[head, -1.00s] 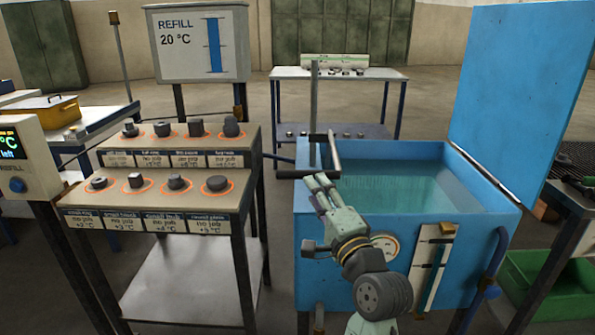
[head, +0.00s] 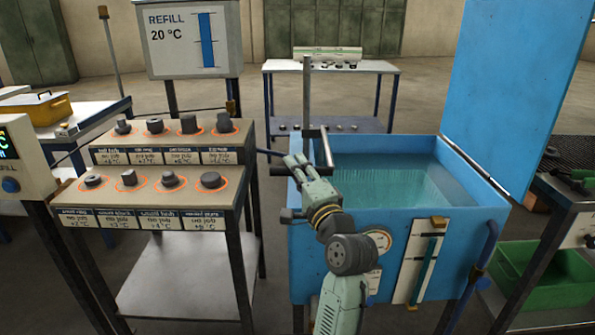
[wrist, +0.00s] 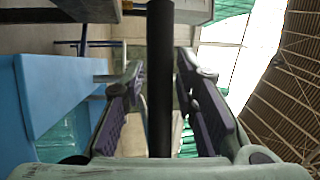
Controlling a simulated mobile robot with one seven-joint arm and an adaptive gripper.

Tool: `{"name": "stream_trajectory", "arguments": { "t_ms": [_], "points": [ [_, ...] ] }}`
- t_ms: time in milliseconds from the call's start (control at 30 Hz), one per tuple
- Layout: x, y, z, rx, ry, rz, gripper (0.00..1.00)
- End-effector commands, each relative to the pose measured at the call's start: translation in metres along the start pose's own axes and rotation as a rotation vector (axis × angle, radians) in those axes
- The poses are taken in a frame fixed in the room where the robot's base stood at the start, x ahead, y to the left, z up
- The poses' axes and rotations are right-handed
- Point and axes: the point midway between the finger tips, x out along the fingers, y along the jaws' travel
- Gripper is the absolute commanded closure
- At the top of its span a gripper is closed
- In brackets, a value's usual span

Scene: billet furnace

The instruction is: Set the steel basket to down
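The blue tank (head: 310,245) stands right of centre in the head view, its lid (head: 515,95) raised, with greenish water inside. I cannot make out the steel basket itself in the water. My gripper (head: 298,162) is at this bar. In the wrist view my gripper (wrist: 160,100) is open, and a dark bar (wrist: 160,65) runs between its two purple pads, with gaps on both sides.
A two-step stand (head: 243,190) with several dark parts is close on the left. A REFILL 20 °C sign (head: 185,40) stands behind it. A green crate (head: 550,285) and a dark bench are at right. A white table (head: 385,68) is behind the tank.

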Motion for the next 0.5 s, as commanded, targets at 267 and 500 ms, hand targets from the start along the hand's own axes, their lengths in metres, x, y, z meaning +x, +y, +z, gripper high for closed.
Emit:
{"name": "stream_trajectory", "arguments": {
  "t_ms": [267, 500],
  "points": [
    [-0.0002, 0.0000, -0.0001, 0.000, 0.000, 0.000, 0.94],
    [-0.0003, 0.0002, -0.0001, 0.000, 0.000, 0.000, 1.00]
  ]
}}
